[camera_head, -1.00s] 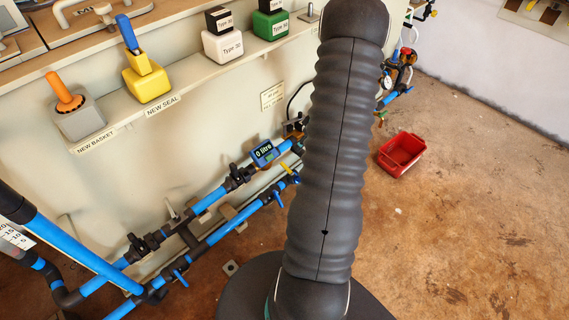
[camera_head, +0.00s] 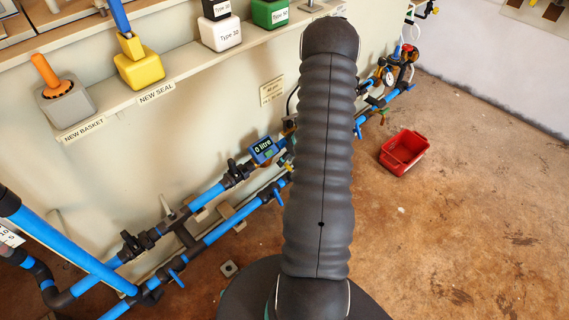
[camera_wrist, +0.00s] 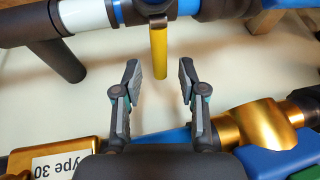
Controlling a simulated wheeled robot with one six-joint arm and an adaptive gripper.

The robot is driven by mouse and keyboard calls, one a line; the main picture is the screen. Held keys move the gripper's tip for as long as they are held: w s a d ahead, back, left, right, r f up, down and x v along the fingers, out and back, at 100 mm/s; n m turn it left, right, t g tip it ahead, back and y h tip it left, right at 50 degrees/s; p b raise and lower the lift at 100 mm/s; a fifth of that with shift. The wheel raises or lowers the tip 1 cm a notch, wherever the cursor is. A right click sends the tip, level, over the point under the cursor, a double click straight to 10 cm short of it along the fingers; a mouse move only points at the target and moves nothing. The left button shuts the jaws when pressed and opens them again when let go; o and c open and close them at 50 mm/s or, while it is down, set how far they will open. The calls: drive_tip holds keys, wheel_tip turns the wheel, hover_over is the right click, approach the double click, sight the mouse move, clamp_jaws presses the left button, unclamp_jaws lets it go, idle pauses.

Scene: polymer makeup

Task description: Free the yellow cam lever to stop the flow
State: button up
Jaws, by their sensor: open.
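The yellow cam lever (camera_wrist: 159,52) shows in the wrist view, sticking out from a black and blue pipe (camera_wrist: 190,8) at the top. My gripper (camera_wrist: 160,70) is open, with one finger on each side of the lever in the picture. Gaps show between the lever and both fingers, and I see no contact. Whether the lever's end lies between the fingers in depth cannot be told. In the head view my dark arm (camera_head: 322,160) hides my gripper.
In the head view, blue pipes (camera_head: 215,232) run along the wall under a shelf (camera_head: 205,75). A red crate (camera_head: 404,152) stands on open floor.

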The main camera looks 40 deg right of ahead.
drive_tip(key=shift+x, duration=0.8)
drive_tip(key=shift+r, duration=0.1)
drive_tip(key=shift+c, duration=0.2)
clamp_jaws()
